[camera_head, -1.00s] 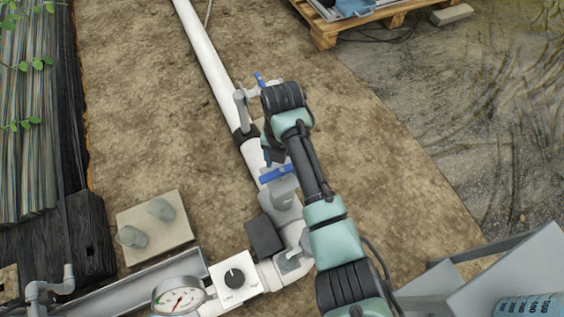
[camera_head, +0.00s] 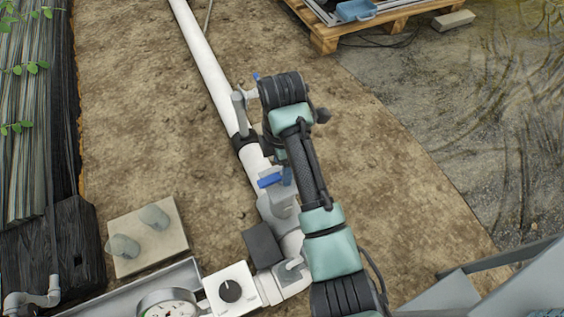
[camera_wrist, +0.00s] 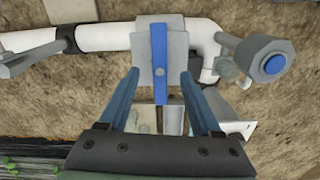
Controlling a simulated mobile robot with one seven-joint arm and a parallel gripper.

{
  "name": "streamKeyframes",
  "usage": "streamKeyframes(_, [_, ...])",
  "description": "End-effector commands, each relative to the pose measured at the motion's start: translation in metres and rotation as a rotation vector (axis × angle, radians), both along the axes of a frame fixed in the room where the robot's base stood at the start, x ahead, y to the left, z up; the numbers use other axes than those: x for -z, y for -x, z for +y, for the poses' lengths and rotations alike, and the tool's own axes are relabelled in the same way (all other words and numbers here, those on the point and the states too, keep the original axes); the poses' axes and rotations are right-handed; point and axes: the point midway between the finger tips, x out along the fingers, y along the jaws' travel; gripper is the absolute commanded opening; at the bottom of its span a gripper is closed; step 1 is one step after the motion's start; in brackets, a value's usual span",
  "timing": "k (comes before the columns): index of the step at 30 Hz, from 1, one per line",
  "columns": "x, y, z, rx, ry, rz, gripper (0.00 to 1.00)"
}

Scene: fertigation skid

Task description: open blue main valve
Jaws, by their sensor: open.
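The blue main valve has a blue bar handle (camera_head: 270,181) on a grey body (camera_head: 283,205) in the white pipe. The handle lies crosswise to the pipe; its right part is hidden by my gripper (camera_head: 286,175) in the head view. In the wrist view the blue handle (camera_wrist: 159,50) runs up the picture, across the pipe, over the grey valve body (camera_wrist: 146,65). My gripper (camera_wrist: 160,74) is open, with one blue finger on each side of the handle's lower part. Gaps show on both sides. I cannot tell the height of the fingertips against the handle.
The white pipe (camera_head: 202,50) runs up and left. A dial box (camera_head: 231,290) and a gauge (camera_head: 168,306) sit at the front. A slab (camera_head: 149,237) lies left. A grey fitting with a blue centre (camera_wrist: 272,63) is at right in the wrist view. Bare soil lies right.

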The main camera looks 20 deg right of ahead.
Motion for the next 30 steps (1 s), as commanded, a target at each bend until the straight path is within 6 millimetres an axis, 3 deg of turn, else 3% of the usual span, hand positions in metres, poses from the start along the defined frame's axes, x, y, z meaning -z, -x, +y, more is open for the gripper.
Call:
streamKeyframes(6, [-0.001,0.000,0.000,-0.108,-0.001,0.002,0.65])
streamKeyframes(19, [0.003,0.000,0.000,-0.121,-0.001,0.001,0.65])
streamKeyframes(30, [0.029,0.000,0.001,-0.121,-0.001,0.001,0.65])
